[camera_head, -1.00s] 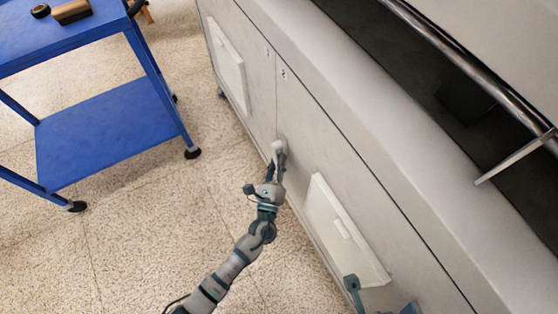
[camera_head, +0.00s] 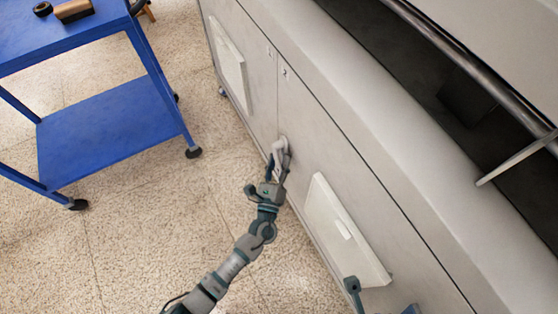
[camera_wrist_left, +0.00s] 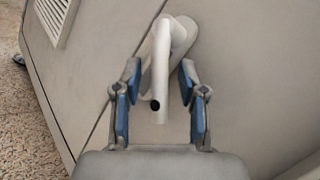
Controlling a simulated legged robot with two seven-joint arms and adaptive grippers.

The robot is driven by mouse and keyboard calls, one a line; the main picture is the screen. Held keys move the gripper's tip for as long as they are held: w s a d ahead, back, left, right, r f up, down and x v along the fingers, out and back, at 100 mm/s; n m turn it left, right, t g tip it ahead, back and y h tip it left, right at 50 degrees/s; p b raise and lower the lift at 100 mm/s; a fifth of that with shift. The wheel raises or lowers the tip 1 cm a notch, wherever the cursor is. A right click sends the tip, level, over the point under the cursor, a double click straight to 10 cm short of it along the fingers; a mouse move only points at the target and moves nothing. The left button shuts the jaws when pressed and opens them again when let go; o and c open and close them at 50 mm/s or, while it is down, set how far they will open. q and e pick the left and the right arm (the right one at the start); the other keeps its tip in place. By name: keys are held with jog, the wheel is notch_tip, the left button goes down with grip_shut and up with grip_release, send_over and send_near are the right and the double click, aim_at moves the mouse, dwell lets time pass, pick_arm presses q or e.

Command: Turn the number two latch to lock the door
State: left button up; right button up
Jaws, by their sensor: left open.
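The number two latch (camera_head: 281,146) is a pale grey handle near the left edge of the door (camera_head: 315,135) marked with a small 2. In the left wrist view the latch (camera_wrist_left: 161,60) hangs down, slightly tilted, its round hollow end towards me. My left gripper (camera_head: 278,168) is at the latch. In the left wrist view the blue-padded fingers of my left gripper (camera_wrist_left: 159,78) are open, one on each side of the handle, with gaps showing. Teal and grey parts, seemingly my right gripper (camera_head: 354,288), show at the bottom edge; most of it is cut off.
A neighbouring door (camera_head: 240,60) with a raised vent panel is on the left, across a narrow seam. Another raised panel (camera_head: 340,235) sits right of the latch. A blue cart (camera_head: 110,125) stands at the left; the speckled floor between is clear.

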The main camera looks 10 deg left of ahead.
pick_arm(q)
jog(key=v, duration=1.2)
jog(key=shift+f, duration=0.1)
